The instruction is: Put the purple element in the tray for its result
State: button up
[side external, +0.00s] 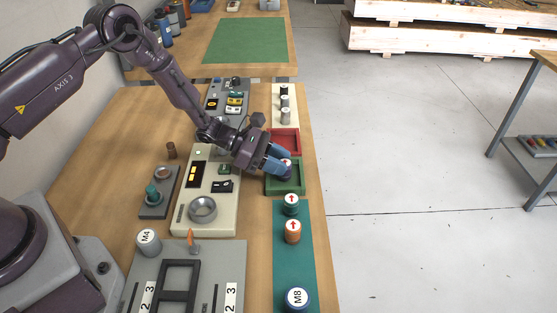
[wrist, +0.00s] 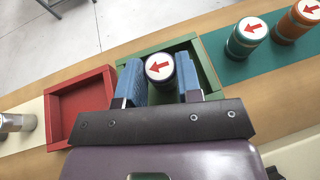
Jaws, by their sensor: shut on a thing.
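The purple element (wrist: 160,70), with a white top and red arrow, is between the two blue fingers of my gripper (wrist: 160,82). Only its top and a little of its dark side show. In the side external view my gripper (side external: 279,165) is over the green tray (side external: 286,188), and the fingers hide most of the element. The green tray (wrist: 210,75) surrounds the fingers in the wrist view; I cannot tell whether the element touches its floor. The red tray (side external: 285,142) is beside it and looks empty in the wrist view (wrist: 82,100).
A beige tester (side external: 222,222) with a metal cup (side external: 203,209) and a lit yellow window stands left of the trays. A teal mat (side external: 291,262) holds a green element (side external: 291,204), an orange element (side external: 292,231) and a blue M8 cylinder (side external: 297,298). Grey cylinders stand behind the red tray.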

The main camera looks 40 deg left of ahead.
jog(key=shift+f, duration=0.1)
jog(key=o, duration=1.1)
jog(key=shift+c, duration=0.2)
